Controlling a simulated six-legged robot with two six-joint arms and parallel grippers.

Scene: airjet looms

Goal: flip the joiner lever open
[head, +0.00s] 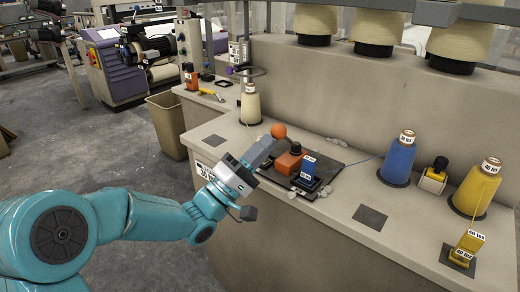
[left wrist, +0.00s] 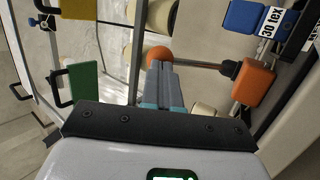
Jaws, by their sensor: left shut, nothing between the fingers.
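The joiner (head: 289,161) is an orange block with a dark cap, on a dark plate on the bench. Its lever ends in an orange ball knob (head: 278,131). In the left wrist view the knob (left wrist: 160,55) sits on a thin rod running right to the orange joiner body (left wrist: 253,83). My left gripper (head: 268,143) is shut and empty, its fingertips close to the knob. In the left wrist view the shut fingers (left wrist: 160,68) point at the knob and overlap its lower edge; I cannot tell if they touch. My right gripper is not in view.
A blue labelled holder (head: 307,174) stands right beside the joiner. A cream cone (head: 250,104) is behind left, and blue (head: 398,161) and yellow (head: 476,190) cones stand to the right. A bin (head: 166,125) stands on the floor. Bench top between the plate and blue cone is mostly clear.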

